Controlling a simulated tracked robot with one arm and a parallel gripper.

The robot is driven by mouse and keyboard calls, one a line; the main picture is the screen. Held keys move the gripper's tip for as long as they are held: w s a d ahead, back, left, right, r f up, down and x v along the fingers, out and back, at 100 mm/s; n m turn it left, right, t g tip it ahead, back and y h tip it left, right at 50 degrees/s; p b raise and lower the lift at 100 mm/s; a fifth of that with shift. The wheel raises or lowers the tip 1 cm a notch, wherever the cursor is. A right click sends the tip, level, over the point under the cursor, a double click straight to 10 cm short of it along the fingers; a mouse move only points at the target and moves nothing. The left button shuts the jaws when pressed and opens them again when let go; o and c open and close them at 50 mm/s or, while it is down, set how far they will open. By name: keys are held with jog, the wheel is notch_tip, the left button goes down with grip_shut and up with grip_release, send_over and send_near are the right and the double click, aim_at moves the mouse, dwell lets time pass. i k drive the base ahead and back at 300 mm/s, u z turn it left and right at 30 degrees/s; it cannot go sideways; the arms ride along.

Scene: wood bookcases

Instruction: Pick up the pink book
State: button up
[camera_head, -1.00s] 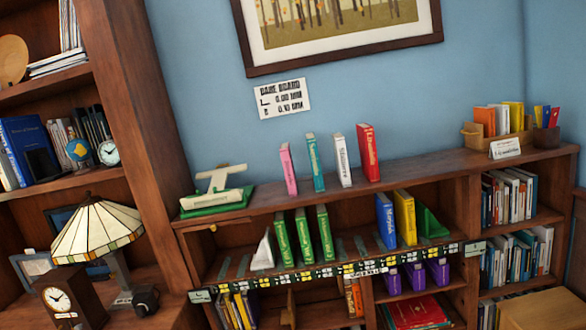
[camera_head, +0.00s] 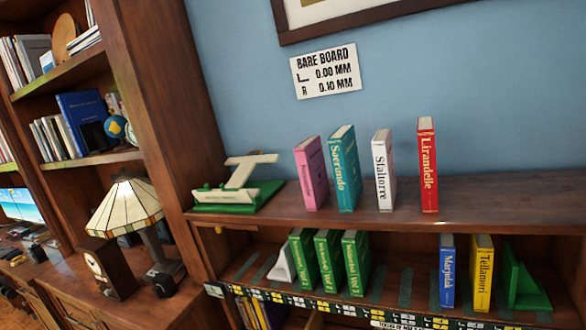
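The pink book (camera_head: 312,174) stands upright on the top board of the low bookcase (camera_head: 480,202). It is the leftmost of a short row there. A teal book (camera_head: 345,170) stands close to its right, followed by a white book (camera_head: 384,172) and a red book (camera_head: 428,166) with wider gaps. The pink book's spine faces me and its lettering is too small to read surely. My gripper is not in view.
A cream and green stand (camera_head: 238,185) sits left of the pink book, with clear board between. A sign (camera_head: 325,72) hangs on the blue wall above. Green books (camera_head: 328,262) and a yellow book (camera_head: 481,272) stand on the shelf below. A lamp (camera_head: 126,208) stands at left.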

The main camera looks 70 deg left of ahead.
aim_at(309, 155)
jog(key=u, duration=0.5)
jog(key=i, duration=1.05)
jog(key=u, duration=1.1)
jog(key=i, duration=0.4)
jog(key=u, duration=0.2)
jog(key=k, duration=0.45)
jog(key=u, duration=0.25)
jog(key=i, duration=0.45)
jog(key=z, duration=0.15)
